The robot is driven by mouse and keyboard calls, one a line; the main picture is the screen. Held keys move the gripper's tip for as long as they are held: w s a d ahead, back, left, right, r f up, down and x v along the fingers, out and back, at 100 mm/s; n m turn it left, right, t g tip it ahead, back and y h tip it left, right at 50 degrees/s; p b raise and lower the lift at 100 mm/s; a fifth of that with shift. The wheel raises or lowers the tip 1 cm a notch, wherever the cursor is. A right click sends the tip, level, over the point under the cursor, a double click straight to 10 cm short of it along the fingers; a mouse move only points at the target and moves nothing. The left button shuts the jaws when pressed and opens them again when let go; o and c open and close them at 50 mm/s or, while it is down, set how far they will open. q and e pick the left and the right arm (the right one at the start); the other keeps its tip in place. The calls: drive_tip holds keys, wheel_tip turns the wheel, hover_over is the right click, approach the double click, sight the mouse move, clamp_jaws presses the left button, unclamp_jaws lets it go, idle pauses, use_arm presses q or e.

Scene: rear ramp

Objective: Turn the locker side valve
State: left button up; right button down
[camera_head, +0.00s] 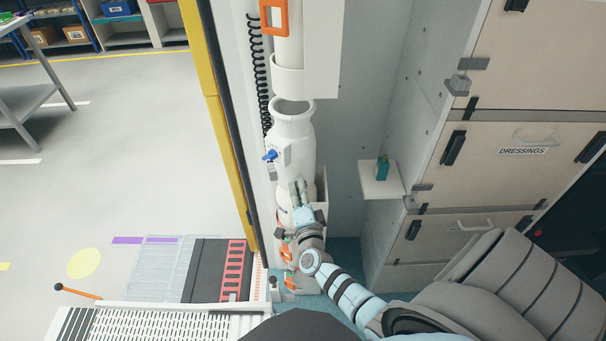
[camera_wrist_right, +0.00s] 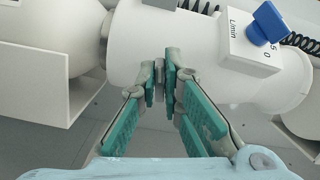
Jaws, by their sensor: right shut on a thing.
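A tall white cylinder (camera_head: 293,140) stands in the narrow bay beside the locker wall, and its white body also fills the right wrist view (camera_wrist_right: 130,40). My right gripper (camera_head: 298,188) reaches up to the cylinder's lower front. In the right wrist view its green-padded fingers (camera_wrist_right: 160,82) are closed together on a small grey part on the cylinder's side, seemingly the side valve. The fingers hide most of this part, so its angle cannot be told. My left gripper is not in view.
A blue knob (camera_head: 270,155) on a white box marked L/min sits just above my gripper. A small shelf (camera_head: 380,182) with a green bottle (camera_head: 383,168) juts out to the right. A yellow post (camera_head: 222,125) borders the left, with open floor beyond.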

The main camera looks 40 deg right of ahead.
drive_tip(key=shift+w+d+r, duration=0.15)
drive_tip(key=shift+d+r, duration=0.1)
drive_tip(key=shift+r, duration=0.25)
drive_tip(key=c, duration=2)
unclamp_jaws()
drive_tip(key=shift+o, duration=1.4)
drive_tip(key=shift+s+a+r, duration=0.1)
drive_tip(key=shift+s+r, duration=0.05)
drive_tip(key=shift+s, duration=0.15)
drive_tip(key=shift+w+d+f, duration=0.1)
drive_tip(key=shift+d+f, duration=0.1)
drive_tip(key=shift+f, duration=0.25)
drive_tip(key=shift+w+d+f, duration=0.25)
drive_tip(key=shift+w+f, duration=0.05)
